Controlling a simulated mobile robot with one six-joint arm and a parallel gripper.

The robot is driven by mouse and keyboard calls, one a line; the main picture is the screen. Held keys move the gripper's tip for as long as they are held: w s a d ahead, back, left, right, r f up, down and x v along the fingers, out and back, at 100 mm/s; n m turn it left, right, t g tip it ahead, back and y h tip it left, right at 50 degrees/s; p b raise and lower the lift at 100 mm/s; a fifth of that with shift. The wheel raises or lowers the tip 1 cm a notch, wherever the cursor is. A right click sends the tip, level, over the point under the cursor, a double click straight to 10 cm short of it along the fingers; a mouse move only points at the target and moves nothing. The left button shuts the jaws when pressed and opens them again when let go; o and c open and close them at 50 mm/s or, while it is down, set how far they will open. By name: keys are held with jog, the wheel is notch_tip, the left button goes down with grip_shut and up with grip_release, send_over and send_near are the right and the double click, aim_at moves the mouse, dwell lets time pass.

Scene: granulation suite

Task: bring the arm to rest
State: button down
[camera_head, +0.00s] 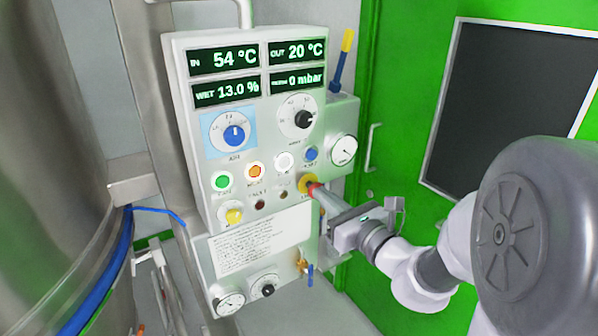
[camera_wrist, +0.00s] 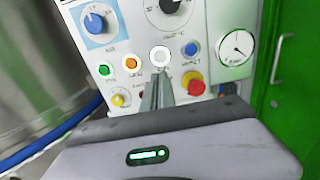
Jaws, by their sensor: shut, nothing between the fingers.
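My gripper (camera_head: 322,195) is shut and empty, on the end of my outstretched arm at the lower right of a control panel. In the wrist view its two fingers (camera_wrist: 158,78) lie together, pointing at the panel, below the white button (camera_wrist: 160,56) and left of the red emergency stop (camera_wrist: 193,84). In the head view the emergency stop (camera_head: 312,186), red on a yellow base, shows just beyond the fingertips. I cannot tell whether the fingers touch the panel.
The grey control panel (camera_head: 262,125) carries displays, knobs and several coloured buttons. A gauge (camera_head: 343,150) and a blue-yellow lever (camera_head: 341,60) are at its right. A steel vessel (camera_head: 45,150) stands left. A green door (camera_head: 410,110) with a dark window is behind my arm.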

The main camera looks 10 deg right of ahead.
jog(key=s+a+f+n+g+y, duration=0.1)
jog(key=s+a+n+g+y, duration=0.4)
jog(key=s+a+n+g, duration=0.9)
jog(key=s+a+f+n+t+h, duration=0.2)
jog(key=s+a+f+n, duration=0.1)
jog(key=s+n, duration=0.45)
jog(key=s+d+n+h, duration=0.3)
jog(key=d+n+h, duration=0.3)
jog(key=d, duration=0.2)
jog(key=shift+s+d+f+t+h, duration=0.2)
jog(key=shift+s+d+t+h, duration=0.1)
jog(key=shift+s, duration=0.1)
jog(key=shift+n, duration=0.25)
